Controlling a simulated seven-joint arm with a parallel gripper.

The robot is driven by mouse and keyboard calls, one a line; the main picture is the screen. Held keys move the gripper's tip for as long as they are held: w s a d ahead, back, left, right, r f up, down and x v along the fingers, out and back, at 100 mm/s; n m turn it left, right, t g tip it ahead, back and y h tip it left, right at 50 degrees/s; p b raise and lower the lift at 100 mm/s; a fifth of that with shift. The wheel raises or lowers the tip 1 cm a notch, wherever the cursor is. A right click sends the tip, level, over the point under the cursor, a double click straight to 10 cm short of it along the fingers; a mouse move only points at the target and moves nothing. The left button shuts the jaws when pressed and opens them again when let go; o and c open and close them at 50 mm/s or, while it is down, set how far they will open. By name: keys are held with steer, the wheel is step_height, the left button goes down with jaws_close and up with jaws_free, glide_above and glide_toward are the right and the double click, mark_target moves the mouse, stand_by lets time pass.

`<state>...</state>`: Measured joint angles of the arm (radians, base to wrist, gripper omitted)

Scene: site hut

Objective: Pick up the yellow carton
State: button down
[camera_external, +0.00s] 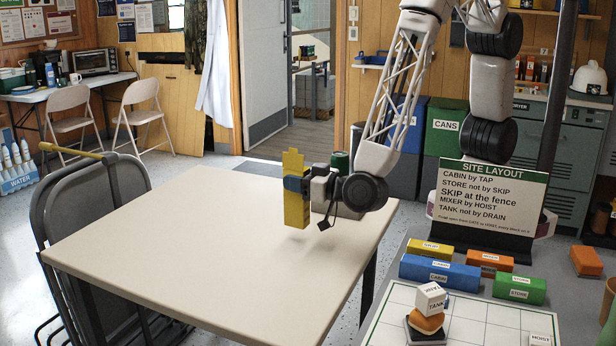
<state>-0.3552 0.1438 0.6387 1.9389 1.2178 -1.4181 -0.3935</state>
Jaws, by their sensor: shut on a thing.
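The yellow carton (293,208) is upright and tall, with a notched top edge. The far side of the carton and the other finger are hidden.
A green can (340,161) and a grey block stand behind my gripper near the table's back edge. The front and left of the tabletop are clear. At right, a bench holds a site layout sign (488,192), labelled blocks including a blue one (439,272), and a gridded board (470,318).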

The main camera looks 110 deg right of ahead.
mark_target(296, 159)
steer(key=shift+r, duration=2.6)
